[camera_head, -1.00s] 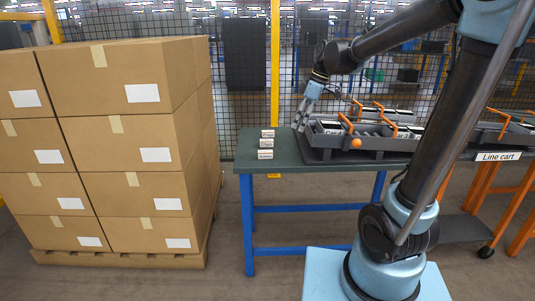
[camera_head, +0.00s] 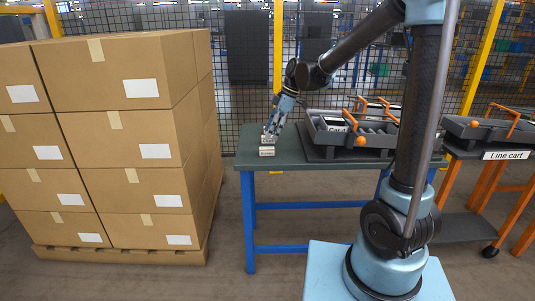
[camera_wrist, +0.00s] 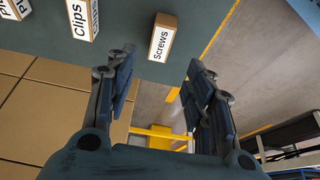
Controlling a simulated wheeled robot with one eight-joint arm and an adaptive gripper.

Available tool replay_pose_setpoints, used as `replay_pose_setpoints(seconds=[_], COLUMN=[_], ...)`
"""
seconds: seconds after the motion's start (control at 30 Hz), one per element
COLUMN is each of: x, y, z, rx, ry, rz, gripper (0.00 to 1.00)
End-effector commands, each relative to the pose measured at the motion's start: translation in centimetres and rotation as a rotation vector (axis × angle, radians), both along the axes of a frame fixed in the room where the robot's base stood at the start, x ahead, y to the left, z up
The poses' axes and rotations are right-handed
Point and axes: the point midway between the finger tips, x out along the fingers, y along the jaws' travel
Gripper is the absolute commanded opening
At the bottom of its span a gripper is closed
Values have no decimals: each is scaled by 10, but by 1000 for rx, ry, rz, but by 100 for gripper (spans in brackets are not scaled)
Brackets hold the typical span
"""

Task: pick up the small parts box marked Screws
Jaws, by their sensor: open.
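The Screws box (camera_wrist: 162,38), a small tan box with a white label, stands on the grey-green table in the wrist view. It lies ahead of my gripper (camera_wrist: 160,85), between the lines of its two open fingers and apart from them. The Clips box (camera_wrist: 82,20) stands to its left, with another labelled box (camera_wrist: 14,8) cut off at the corner. In the head view my gripper (camera_head: 270,134) is over the far end of the box row and hides part of it. Two nearer boxes show there, one at the front (camera_head: 267,151); their labels are too small to read.
The table (camera_head: 300,165) has a grey tray (camera_head: 335,152) with orange handles right of the boxes. Stacked cartons (camera_head: 140,135) stand left of the table, across a narrow gap. A line cart (camera_head: 500,154) is at the right. A mesh fence runs behind.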

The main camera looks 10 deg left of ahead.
Motion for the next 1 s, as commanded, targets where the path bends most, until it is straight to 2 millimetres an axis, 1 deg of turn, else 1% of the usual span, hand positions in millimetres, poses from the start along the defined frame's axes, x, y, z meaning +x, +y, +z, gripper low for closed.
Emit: replay_pose_setpoints(seconds=[0.03, 0.1, 0.2, 0.43, 0.7, 0.83, 1.0], x=[-1, -2, -3, -3, -3, -4, -5], y=[4, 7, 10, 14, 24, 27, 27], z=[-8, -17, -25, -37, -70, -78, -80], rx=[0, 0, 0, 0, 0, 0, 0], ry=[0, 1, 1, 1, 1, 0, 0], rz=[2, 1, 0, -1, 1, 0, -1], gripper=[48, 48, 48, 48, 48, 48, 48])
